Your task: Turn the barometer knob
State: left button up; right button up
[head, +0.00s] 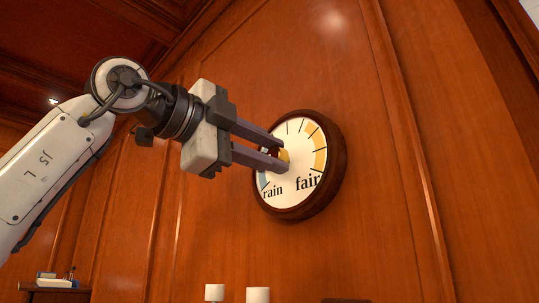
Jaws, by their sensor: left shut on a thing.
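The round barometer (334,178) hangs on the wood-panelled wall, with a dark wooden rim and a white dial. The dial reads "rain" at lower left and "fair" at lower right, with a yellow band on the right and a blue patch on the left. The yellow knob (284,156) is at the dial's centre, partly hidden by the fingers. My left gripper (284,153) reaches in from the left, and its two fingers are shut on the knob. I cannot make out a pointer. My right gripper is not in view.
A small stand with books (54,282) is at lower left. The wall around the barometer is clear apart from raised panel mouldings.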

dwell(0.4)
pick_arm(q)
jog(key=o, duration=1.1)
jog(key=shift+c, duration=0.2)
jog(key=shift+a, duration=0.1)
jog(key=b+v, duration=0.2)
jog(key=v, duration=0.8)
